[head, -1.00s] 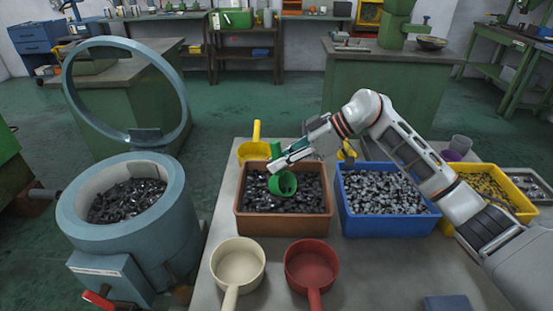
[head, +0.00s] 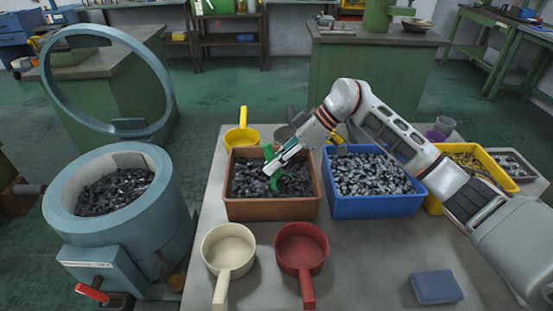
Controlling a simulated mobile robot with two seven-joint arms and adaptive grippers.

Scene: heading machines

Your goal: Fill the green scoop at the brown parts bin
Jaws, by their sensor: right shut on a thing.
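The brown parts bin (head: 270,209) stands on the table and holds many small dark metal parts. My right gripper (head: 272,166) is over the bin, shut on the green scoop (head: 268,152). The scoop is tilted and low in the bin, among the dark parts. Its cup is mostly hidden by the gripper and the parts, so I cannot tell how much it holds. My left gripper is not in view.
A blue bin (head: 375,207) of lighter parts stands right of the brown bin, with a yellow bin (head: 487,155) beyond. A cream scoop (head: 228,248) and a red scoop (head: 302,250) lie in front. A yellow scoop (head: 241,135) lies behind. An open round machine (head: 117,235) stands left.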

